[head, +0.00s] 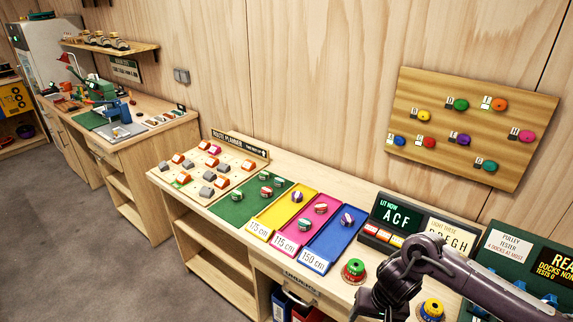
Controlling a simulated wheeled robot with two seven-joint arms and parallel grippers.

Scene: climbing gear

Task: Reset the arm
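My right arm (450,262) comes in from the lower right and bends down over the front of the workbench (340,187). Its dark hand, my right gripper (372,305), is at the bottom edge of the head view, just below a red and green round piece (354,270). The fingertips are not clear, so I cannot tell whether it is open or shut or holds anything. My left gripper and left arm are not in view.
Green, yellow, pink and blue (335,240) trays with small rolls lie on the bench left of my arm. A yellow and blue round piece (432,309) is close under the arm. A board with coloured holds (470,125) hangs above.

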